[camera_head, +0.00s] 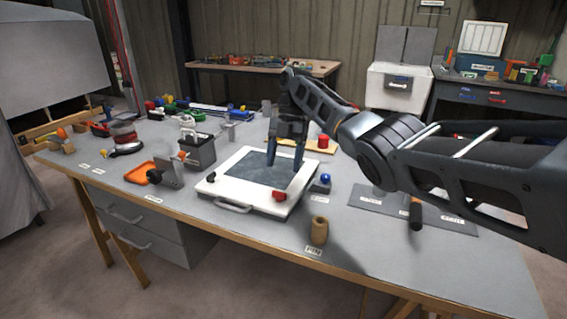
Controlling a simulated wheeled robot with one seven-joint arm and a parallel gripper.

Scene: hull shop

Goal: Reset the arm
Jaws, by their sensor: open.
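My arm reaches in from the right over the grey workbench (350,262). My gripper (285,160) points down over a white frame (228,190) with a dark panel inside. The gripper is open, and I see nothing held in it. Its fingertips look close above the dark panel (250,172); I cannot tell whether they touch it. My forearm hides part of the bench's right side.
A red knob (279,196) sits on the frame's front corner. A blue ball (326,178) and a tan cylinder (319,230) stand close by. A grey box (197,150) and an orange tray (140,173) are at left.

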